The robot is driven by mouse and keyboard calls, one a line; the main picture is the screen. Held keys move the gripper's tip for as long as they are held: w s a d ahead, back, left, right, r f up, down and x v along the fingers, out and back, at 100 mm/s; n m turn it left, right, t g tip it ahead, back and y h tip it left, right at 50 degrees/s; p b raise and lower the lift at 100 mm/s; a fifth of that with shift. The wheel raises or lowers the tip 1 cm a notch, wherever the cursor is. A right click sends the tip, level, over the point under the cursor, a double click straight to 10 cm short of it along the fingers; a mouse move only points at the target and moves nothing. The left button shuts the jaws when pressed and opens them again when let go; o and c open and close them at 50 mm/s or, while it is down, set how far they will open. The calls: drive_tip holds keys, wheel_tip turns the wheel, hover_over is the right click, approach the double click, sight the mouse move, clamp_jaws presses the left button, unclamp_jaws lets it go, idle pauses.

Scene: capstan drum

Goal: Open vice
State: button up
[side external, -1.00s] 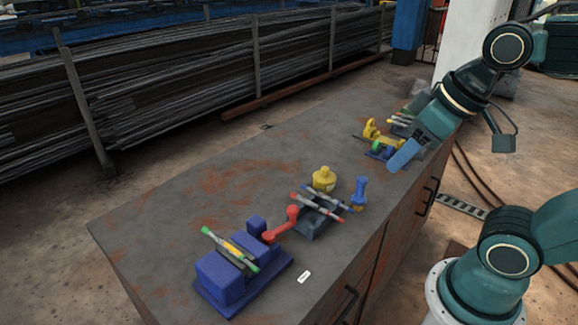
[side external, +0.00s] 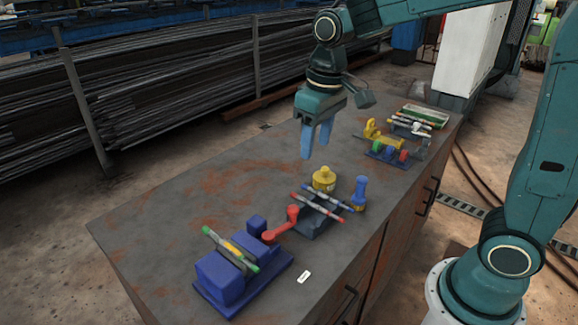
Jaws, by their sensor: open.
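A blue vice (side external: 226,279) stands at the near left end of the grey workbench. A rod with green ends (side external: 231,249) and a yellow piece (side external: 234,248) lie across its top, between its jaw blocks. A red crank-like handle (side external: 284,227) lies just right of the vice; I cannot tell whether it is joined to the vice. My gripper (side external: 316,150) hangs above the middle of the bench with its blue fingers pointing down, parted and empty. It is well above and to the right of the vice, behind the yellow bottle-like weight.
A yellow weight (side external: 324,179), a dark rack with red-and-blue-tipped rods (side external: 318,207) and a blue post (side external: 360,192) stand mid-bench. Yellow, green and red parts (side external: 388,148) and a rod tray (side external: 424,116) sit at the far end. The bench's left rear area is clear.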

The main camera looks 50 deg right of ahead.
drive_tip(key=g, duration=0.1)
hover_over(293, 207)
wheel_tip(293, 207, down, 4)
drive_tip(key=shift+d+r, duration=0.1)
wheel_tip(293, 207, down, 14)
drive_tip(key=shift+r, duration=0.1)
idle(0.7)
clamp_jaws()
